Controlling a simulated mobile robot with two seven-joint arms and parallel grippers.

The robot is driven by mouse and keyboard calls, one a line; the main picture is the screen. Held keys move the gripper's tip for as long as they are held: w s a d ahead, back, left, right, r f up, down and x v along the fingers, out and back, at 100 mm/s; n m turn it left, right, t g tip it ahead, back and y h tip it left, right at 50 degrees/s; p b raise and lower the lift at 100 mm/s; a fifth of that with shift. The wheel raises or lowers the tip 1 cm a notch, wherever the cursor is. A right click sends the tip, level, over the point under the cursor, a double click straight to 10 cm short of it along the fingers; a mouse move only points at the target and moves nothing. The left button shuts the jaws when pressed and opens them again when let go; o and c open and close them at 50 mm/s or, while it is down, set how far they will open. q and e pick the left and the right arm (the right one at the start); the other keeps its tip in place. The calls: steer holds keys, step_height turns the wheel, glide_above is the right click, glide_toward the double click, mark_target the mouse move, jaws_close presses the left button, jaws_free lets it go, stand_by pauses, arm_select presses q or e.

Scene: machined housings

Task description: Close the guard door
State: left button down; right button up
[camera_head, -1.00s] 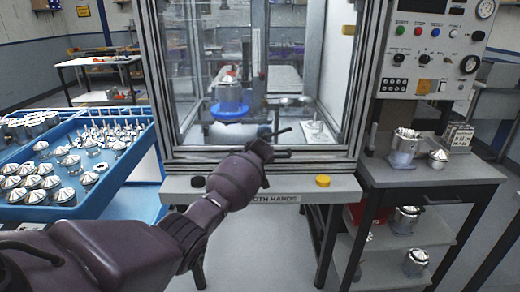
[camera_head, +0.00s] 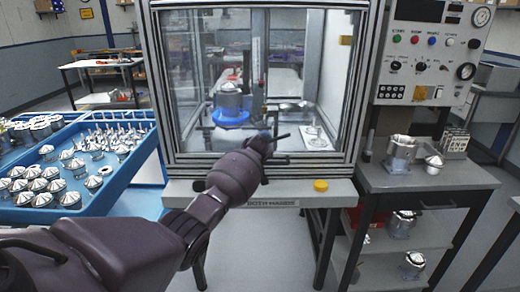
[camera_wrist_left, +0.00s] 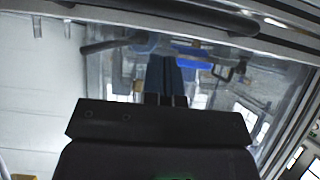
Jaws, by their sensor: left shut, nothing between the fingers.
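The guard door (camera_head: 200,70) is a clear panel in a grey metal frame on the front of the machine cabinet. Its lower rail (camera_head: 310,158) appears down near the shelf; I cannot tell for certain whether it is fully closed. My left gripper (camera_head: 278,136) is shut and empty, in front of the lower middle of the door, near the rail. In the wrist view, the shut fingers (camera_wrist_left: 166,99) point towards the clear panel, and a dark bar (camera_wrist_left: 200,15) crosses above them. Contact with the door cannot be told. My right gripper is in neither view.
Inside the cabinet, a metal housing (camera_head: 229,98) sits on a blue fixture (camera_head: 230,117). The front shelf carries a yellow button (camera_head: 320,185). A blue tray (camera_head: 120,178) of metal parts is at left. A side table (camera_head: 435,177) and control panel (camera_head: 428,65) are at right.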

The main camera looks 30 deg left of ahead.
arm_select(q)
steer(key=shift+v, duration=4.85)
steer(key=w+d+r+m+t+h, duration=0.1)
steer(key=d+r+m+t+h, duration=0.1)
steer(key=d+r+m+t, duration=0.35)
steer(key=s+d+f+m+h, duration=0.2)
steer(key=s+d+f, duration=0.2)
steer(key=s+f, duration=0.6)
steer(key=s+d+f+m+h, duration=0.2)
steer(key=s+d+f, duration=0.2)
steer(key=s+f, duration=0.6)
steer(key=s+f+n+g, duration=0.1)
steer(key=s+f, duration=0.4)
steer(key=s, duration=0.5)
steer(key=s+f+n+g, duration=0.1)
steer(key=s+f, duration=0.4)
steer(key=s, duration=0.6)
steer(key=shift+a+f+g+p, duration=0.2)
steer(key=shift+f+g+p, duration=0.25)
steer(key=shift+g, duration=0.2)
steer(key=shift+s, duration=0.1)
